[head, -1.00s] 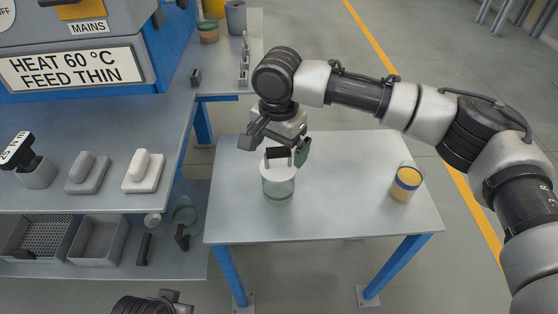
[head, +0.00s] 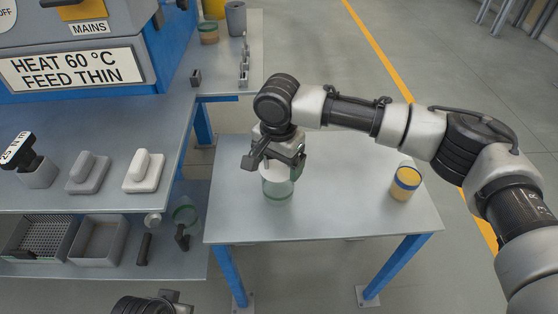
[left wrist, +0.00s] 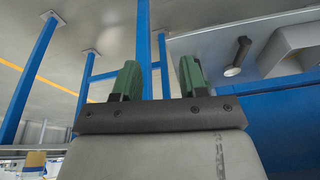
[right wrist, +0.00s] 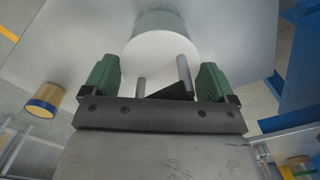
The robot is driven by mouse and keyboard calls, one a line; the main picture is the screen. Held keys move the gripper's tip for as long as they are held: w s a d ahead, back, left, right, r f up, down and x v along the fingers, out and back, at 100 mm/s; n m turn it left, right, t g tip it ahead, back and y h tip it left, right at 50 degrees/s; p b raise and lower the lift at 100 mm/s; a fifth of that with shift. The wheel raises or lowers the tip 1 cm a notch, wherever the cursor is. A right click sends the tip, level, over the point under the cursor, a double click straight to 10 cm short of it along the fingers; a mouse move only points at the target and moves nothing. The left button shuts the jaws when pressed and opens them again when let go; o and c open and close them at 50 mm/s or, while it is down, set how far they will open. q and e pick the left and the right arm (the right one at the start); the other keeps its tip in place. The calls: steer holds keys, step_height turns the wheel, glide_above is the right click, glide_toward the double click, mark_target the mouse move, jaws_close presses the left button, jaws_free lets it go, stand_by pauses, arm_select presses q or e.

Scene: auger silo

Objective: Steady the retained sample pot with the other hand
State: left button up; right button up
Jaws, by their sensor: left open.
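A clear, greenish pot with a white lid (head: 278,187) stands upright on the small table. Its white lid (right wrist: 160,52) and two grey handle posts show in the right wrist view. My right gripper (head: 276,160) is right above this pot and hides part of the lid. In the right wrist view my right gripper (right wrist: 160,85) is open, its green fingers either side of the posts with gaps showing. My left gripper (left wrist: 158,78) is open and empty, low and away from the pot. Only a little of my left arm shows at the head view's bottom edge.
A yellow pot with a blue band (head: 405,183) stands at the right of the small table (head: 335,215). The bench at left holds white and grey handled blocks (head: 144,171). Grey bins (head: 98,242) sit on the shelf below. The table's middle is clear.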

steer(key=o, duration=0.5)
steer(key=shift+s+f, duration=0.15)
steer(key=shift+f, duration=0.25)
step_height(320, 180, up, 12)
steer(key=p, duration=0.2)
steer(key=shift+f+p, duration=0.2)
steer(key=shift+p, duration=0.15)
arm_select(q)
step_height(320, 180, down, 9)
steer(key=shift+w+g, duration=0.3)
steer(key=shift+d+f, duration=0.1)
